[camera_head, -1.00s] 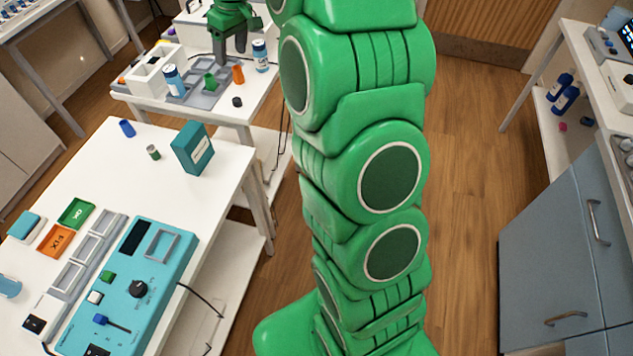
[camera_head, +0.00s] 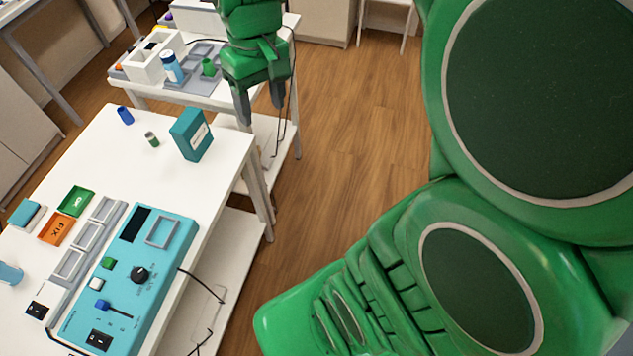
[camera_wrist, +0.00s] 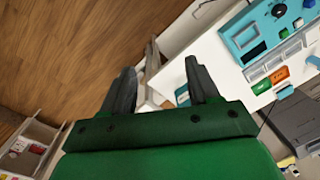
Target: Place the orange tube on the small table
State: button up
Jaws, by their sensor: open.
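The orange tube is not visible now; its earlier spot on the back small white table (camera_head: 133,92) is covered by my gripper and arm in the head view. My gripper (camera_head: 262,112) hangs at the right side of that table, fingers pointing down. Its two dark fingers are apart with nothing between them. The wrist view also shows my gripper (camera_wrist: 160,82) open and empty, with wooden floor and part of a white table (camera_wrist: 212,48) beyond it.
The nearer white table (camera_head: 95,150) holds a teal box (camera_head: 190,135), a blue cup (camera_head: 125,115), a small green-and-grey can (camera_head: 152,139) and a teal control panel (camera_head: 130,275). On the back table are a white bin (camera_head: 145,68), a bottle (camera_head: 171,68) and a green cup (camera_head: 208,66).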

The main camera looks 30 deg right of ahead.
jog(key=s+d+f+m+g, duration=0.1)
jog(key=s+f+m, duration=0.1)
jog(key=s, duration=1.5)
jog(key=shift+s+f+h, duration=0.4)
jog(key=shift+f, duration=0.1)
